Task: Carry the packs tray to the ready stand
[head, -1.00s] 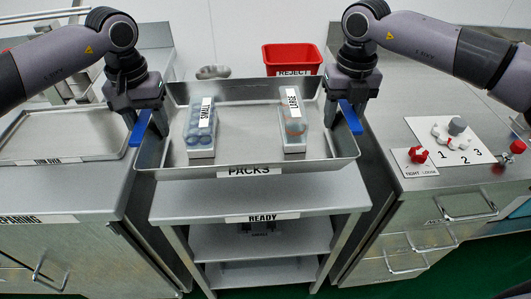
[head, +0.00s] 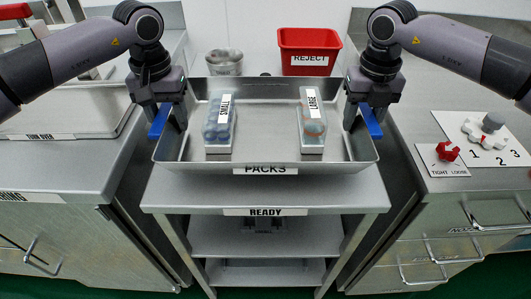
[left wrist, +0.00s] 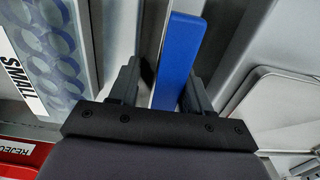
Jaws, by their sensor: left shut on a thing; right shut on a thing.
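The packs tray (head: 200,167), a shallow metal tray labelled PACKS, is level above the top of the ready stand (head: 215,192). I cannot tell whether it touches the stand. It holds an upright SMALL pack (head: 219,128) at left and a LARGE pack (head: 312,125) at right. My left gripper (head: 162,118) is shut on the tray's left blue handle, also plain in the left wrist view (left wrist: 179,60). My right gripper (head: 366,118) is shut on the right blue handle.
A red REJECT bin (head: 308,53) and a grey container (head: 224,63) stand behind the tray. The left counter (head: 60,165) carries a TURN OVER tray (head: 85,110). The right counter (head: 415,110) has a panel with a red TIGHT/LOOSE knob (head: 447,152). Both counters flank the stand closely.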

